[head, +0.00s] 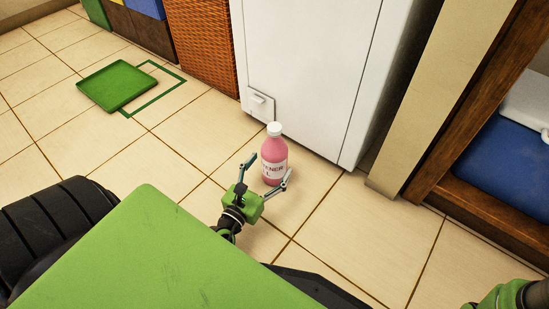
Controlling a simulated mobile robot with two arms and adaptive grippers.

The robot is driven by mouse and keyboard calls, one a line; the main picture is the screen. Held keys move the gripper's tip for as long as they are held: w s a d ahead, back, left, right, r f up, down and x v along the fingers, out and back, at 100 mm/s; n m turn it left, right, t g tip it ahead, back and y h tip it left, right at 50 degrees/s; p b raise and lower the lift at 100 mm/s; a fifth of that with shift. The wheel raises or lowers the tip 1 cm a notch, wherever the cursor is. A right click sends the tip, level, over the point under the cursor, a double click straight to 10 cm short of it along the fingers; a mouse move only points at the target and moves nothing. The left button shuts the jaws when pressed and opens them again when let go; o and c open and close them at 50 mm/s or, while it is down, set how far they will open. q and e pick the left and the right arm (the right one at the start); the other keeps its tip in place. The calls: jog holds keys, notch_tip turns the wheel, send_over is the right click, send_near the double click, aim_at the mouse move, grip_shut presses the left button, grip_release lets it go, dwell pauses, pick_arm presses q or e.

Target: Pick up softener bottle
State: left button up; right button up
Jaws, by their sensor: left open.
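The softener bottle (274,158) is pink with a white cap and a white label with dark letters. It stands upright on the tiled floor in front of the white appliance. My left gripper (268,174) is open, with one finger to the left of the bottle and the other at its lower right. The near side of the bottle faces the gripper's palm; I cannot tell whether the fingers touch it. Part of my right arm shows at the lower right corner, but its gripper is not in view.
The white appliance (305,65) stands close behind the bottle. A green tray (117,87) lies on the floor at the upper left, near a green outlined rectangle. A wicker basket (203,45) is left of the appliance. A wooden frame (485,110) stands at the right. Floor tiles between are clear.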

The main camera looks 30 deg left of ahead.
pick_arm(q)
jog(key=w+b, duration=0.1)
jog(key=w, duration=0.2)
jog(key=shift+w+a+f+b, duration=0.15)
jog(key=shift+w+a+b, duration=0.1)
jog(key=shift+a+b, duration=0.15)
jog(key=shift+w, duration=0.25)
jog(key=c, duration=1.4)
jog(key=shift+r, duration=0.25)
jog(key=c, duration=0.5)
jog(key=shift+r, duration=0.15)
